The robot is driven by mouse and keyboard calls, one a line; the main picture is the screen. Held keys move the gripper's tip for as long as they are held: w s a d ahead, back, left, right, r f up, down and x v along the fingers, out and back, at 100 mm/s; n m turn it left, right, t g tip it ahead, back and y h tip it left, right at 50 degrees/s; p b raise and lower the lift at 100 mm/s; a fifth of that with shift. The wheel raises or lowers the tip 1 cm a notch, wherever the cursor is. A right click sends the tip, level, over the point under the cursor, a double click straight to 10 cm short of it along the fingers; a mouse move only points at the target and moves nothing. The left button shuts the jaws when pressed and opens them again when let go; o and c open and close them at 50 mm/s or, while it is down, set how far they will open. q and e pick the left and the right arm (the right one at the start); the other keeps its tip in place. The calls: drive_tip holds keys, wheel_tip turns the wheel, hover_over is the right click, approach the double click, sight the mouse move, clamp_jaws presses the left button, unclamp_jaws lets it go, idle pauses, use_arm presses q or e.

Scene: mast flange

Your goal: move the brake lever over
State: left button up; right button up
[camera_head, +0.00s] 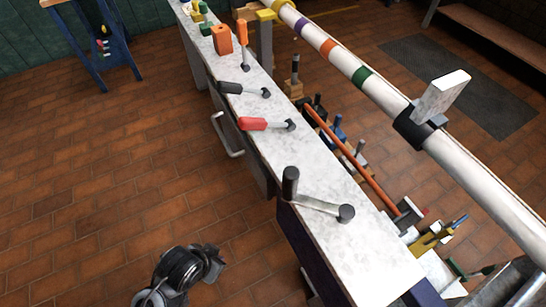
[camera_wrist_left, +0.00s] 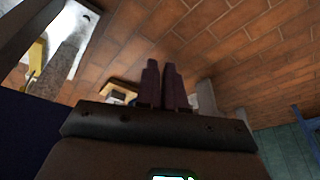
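Several levers stand on the long white bench top (camera_head: 290,150) in the head view. The nearest has a grey metal arm (camera_head: 318,204) on a dark pivot and an upright black grip (camera_head: 290,183). Beyond it lie a red-handled lever (camera_head: 254,124) and a black-handled lever (camera_head: 230,88); an orange-handled one (camera_head: 242,35) stands farther back. I cannot tell which is the brake lever. A dark arm part (camera_head: 185,272), probably my left, is left of the bench, apart from the levers. In the left wrist view my left gripper (camera_wrist_left: 161,68) is shut and empty. My right gripper is not in view.
A white pole (camera_head: 400,110) with coloured bands and a black clamp (camera_head: 415,128) runs along the bench's right. Tools (camera_head: 340,130) and an orange bar (camera_head: 350,155) lie between them. A grey handle (camera_head: 226,135) sticks out from the bench's left side. The left floor is mostly open.

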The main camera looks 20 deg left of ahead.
use_arm(q)
drive_tip(key=shift+o, duration=1.3)
drive_tip(key=shift+w, duration=0.1)
drive_tip(key=o, duration=0.5)
drive_tip(key=w, duration=0.1)
drive_tip(key=n+t, duration=0.1)
drive_tip(key=w+r+t, duration=0.1)
drive_tip(key=shift+w+d, duration=0.25)
drive_tip(key=shift+w, duration=0.1)
drive_tip(key=w+d+r+n+t+h, duration=0.1)
drive_tip(key=w+n+t, duration=0.2)
drive_tip(key=w+t, duration=0.45)
drive_tip(key=m+t+h+p, duration=0.4)
drive_tip(key=m+h+p, duration=0.6)
drive_tip(key=h+p, duration=0.3)
approach(229, 83)
drive_tip(key=b+x, duration=0.1)
drive_tip(key=x, duration=0.1)
drive_tip(key=b+x, duration=0.2)
drive_tip(key=x, duration=0.1)
drive_tip(key=b+x, duration=0.1)
drive_tip(key=x, duration=0.2)
drive_tip(key=shift+w+d+f, duration=0.2)
drive_tip(key=shift+d+f, duration=0.05)
drive_tip(key=shift+f, duration=0.1)
drive_tip(key=shift+w+d+r+b, duration=0.3)
drive_tip(key=shift+w+d, duration=0.05)
drive_tip(key=shift+w, duration=0.1)
